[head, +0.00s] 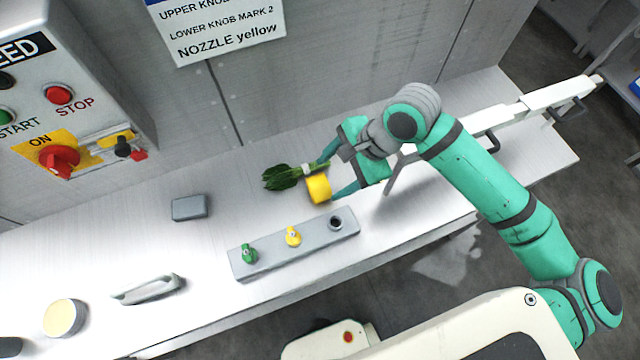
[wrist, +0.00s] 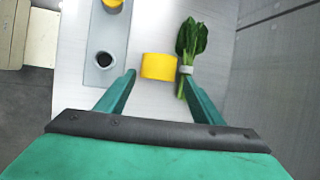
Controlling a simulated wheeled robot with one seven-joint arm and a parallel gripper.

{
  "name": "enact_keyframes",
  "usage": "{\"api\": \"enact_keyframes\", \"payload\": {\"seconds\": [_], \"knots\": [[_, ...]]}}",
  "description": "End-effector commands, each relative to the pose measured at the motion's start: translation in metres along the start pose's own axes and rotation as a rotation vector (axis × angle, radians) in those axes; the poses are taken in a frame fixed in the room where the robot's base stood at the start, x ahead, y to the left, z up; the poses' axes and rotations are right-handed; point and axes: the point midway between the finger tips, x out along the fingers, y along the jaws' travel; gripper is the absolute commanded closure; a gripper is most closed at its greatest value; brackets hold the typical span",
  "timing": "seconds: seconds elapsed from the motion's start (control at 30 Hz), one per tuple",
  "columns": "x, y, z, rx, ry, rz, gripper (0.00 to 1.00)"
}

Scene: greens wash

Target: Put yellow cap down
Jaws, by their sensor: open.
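The yellow cap (head: 318,188) is on the white counter (head: 120,235), beside a bunch of green leaves (head: 281,178) with a pale band.
A grey block (head: 250,262) in front holds a green knob (head: 249,253), a yellow knob (head: 293,236) and an empty-looking dark hole (head: 336,222). A grey box (head: 189,208) and a handle (head: 148,289) lie to the left. The wall sign (head: 225,27) reads "NOZZLE yellow".

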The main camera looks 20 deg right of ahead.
Motion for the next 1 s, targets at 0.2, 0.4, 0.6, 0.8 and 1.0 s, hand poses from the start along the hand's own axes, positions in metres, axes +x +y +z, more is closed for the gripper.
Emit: {"api": "enact_keyframes", "payload": {"seconds": [0.2,0.4,0.6,0.8,1.0], "knots": [[0.024,0.003,-0.002,0.001,-0.003,0.001,0.39],[0.048,0.003,-0.002,0.0,-0.001,0.0,0.39],[0.052,0.003,-0.003,-0.001,0.0,-0.001,0.39],[0.052,0.003,-0.003,-0.001,0.0,0.0,0.6],[0.052,0.003,-0.003,-0.001,0.0,0.0,0.73]]}}
